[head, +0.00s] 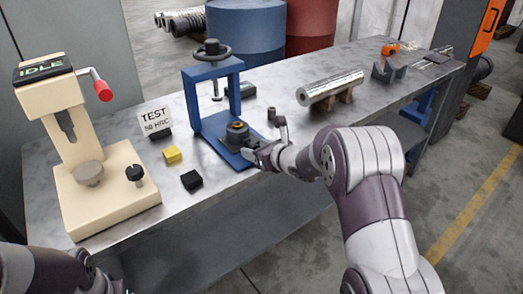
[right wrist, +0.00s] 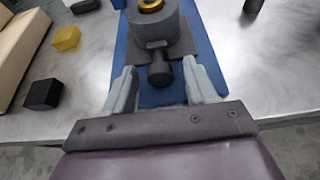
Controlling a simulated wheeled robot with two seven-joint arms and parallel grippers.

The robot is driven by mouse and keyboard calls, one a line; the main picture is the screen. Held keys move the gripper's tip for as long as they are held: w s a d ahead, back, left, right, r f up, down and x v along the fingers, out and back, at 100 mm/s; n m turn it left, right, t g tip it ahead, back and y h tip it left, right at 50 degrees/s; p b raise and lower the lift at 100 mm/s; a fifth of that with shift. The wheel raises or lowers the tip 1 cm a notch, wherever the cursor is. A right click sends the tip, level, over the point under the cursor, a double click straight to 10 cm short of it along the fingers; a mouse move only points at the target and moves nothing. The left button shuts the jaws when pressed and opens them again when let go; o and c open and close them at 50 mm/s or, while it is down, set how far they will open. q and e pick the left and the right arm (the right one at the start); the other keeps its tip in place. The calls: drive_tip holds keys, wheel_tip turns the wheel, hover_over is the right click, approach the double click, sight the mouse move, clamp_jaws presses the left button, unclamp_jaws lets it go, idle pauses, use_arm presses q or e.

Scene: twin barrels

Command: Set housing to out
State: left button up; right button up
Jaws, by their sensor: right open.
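The housing is a grey round block with a brass-coloured ring in its top (head: 237,133). It sits on the blue base of the arbor press (head: 213,88), below the ram. It also shows at the top of the right wrist view (right wrist: 153,24), on a dark slide plate (right wrist: 185,47). A dark knob handle (right wrist: 160,75) sticks out from the plate towards me. My right gripper (right wrist: 161,68) is open, with one finger on each side of the knob and gaps showing between. In the head view the right gripper (head: 255,152) is at the press's front edge. My left gripper is out of view.
A beige hardness tester (head: 105,190) with a red-tipped lever stands left. A TEST card (head: 156,117), a yellow block (head: 172,155) and a black block (head: 191,180) lie between it and the press. A metal cylinder (head: 330,88) rests on supports to the right.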

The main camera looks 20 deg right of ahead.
drive_tip(key=v, duration=1.2)
drive_tip(key=shift+s+p, duration=0.25)
drive_tip(key=shift+p, duration=0.05)
drive_tip(key=shift+d, duration=0.1)
